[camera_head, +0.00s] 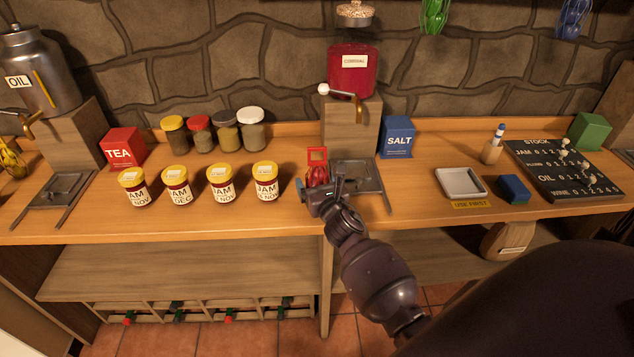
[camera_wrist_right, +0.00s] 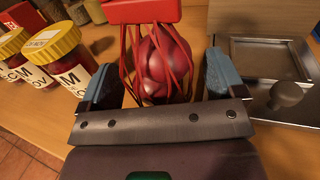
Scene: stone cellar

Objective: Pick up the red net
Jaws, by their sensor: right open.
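The red net (camera_head: 317,174) stands on the wooden counter, left of the metal drip tray, with a red square loop at its top. In the right wrist view the red net (camera_wrist_right: 160,60) has thin red strands around dark red round contents. My right gripper (camera_head: 322,190) is at the net's near side. In the right wrist view its two blue-padded fingers (camera_wrist_right: 163,85) are open, one on each side of the net, with a gap at the sides. The net's lower part is partly hidden by the gripper. My left gripper is not in view.
Several yellow-lidded jam jars (camera_head: 221,183) stand left of the net. The drip tray (camera_head: 372,180) lies close on the right, below the red cordial dispenser (camera_head: 352,72). A salt box (camera_head: 397,137) and an empty grey tray (camera_head: 461,184) are farther right. Counter between the drip tray and grey tray is clear.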

